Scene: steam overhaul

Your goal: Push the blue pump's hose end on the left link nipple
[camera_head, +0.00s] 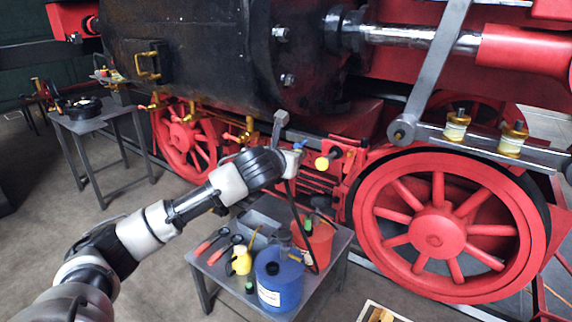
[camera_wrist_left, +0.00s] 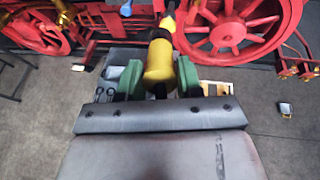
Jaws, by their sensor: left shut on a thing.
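The blue pump (camera_head: 279,284) stands on a small grey table in the head view. A black hose (camera_head: 300,228) hangs in a curve from my left gripper (camera_head: 293,160) down beside the pump. In the left wrist view, the gripper's green fingers (camera_wrist_left: 158,80) are shut on the hose end, a yellow cylinder (camera_wrist_left: 158,62). The gripper is in front of the red linkage. A small blue fitting (camera_head: 300,145) is close to the fingertips, and a yellow knob (camera_head: 322,163) is just to their right. I cannot tell which is the left link nipple or whether the hose end touches it.
The small table (camera_head: 222,279) also holds a red container (camera_head: 315,243), a yellow oil can (camera_head: 241,263) and red-handled tools (camera_head: 212,241). A large red wheel (camera_head: 436,232) is to the right. Another grey table (camera_head: 85,122) stands at the left. Floor is free between the tables.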

